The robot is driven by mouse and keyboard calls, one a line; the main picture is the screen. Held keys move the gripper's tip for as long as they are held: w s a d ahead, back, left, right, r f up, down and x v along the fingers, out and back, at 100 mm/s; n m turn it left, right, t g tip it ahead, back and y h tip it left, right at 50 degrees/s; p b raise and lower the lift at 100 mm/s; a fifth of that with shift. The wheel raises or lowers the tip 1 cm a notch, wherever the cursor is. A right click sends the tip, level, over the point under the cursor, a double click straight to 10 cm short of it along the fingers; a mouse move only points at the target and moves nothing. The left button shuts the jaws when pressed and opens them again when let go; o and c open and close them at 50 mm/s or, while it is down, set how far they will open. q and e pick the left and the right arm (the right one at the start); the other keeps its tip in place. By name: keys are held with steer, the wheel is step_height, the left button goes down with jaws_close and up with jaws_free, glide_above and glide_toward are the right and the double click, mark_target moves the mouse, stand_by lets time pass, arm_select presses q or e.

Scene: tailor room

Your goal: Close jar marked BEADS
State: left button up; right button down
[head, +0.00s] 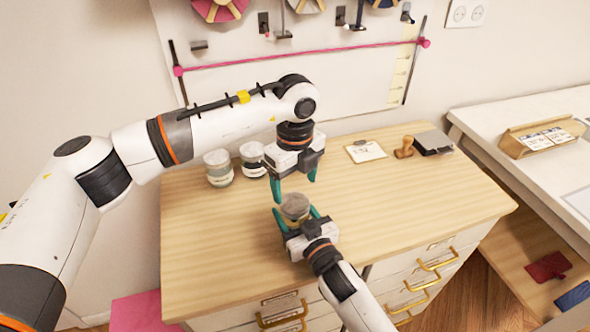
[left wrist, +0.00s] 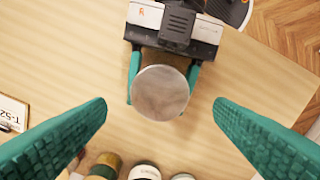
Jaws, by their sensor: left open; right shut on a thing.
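My right gripper (head: 297,215) is shut on a small round thing with a flat grey-brown top (head: 295,203), low over the front of the desk. In the left wrist view this round top (left wrist: 160,92) sits between the right gripper's teal fingers. I cannot tell whether it is a loose lid or a lidded jar, and no label on it shows. My left gripper (head: 293,184) is open and empty, pointing down just behind and above it. Two pale-lidded jars, one at left (head: 218,168) and one beside it (head: 252,158), stand farther back; their labels are unreadable.
A clipboard (head: 365,151), a wooden stamp (head: 404,147) and a dark pad (head: 433,142) lie at the desk's back right. A brownish round object (left wrist: 105,165) shows beside the jars in the left wrist view. The desk's right side (head: 440,195) is clear.

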mark_target(295, 202)
arm_select(q)
steer(key=shift+f, duration=2.4)
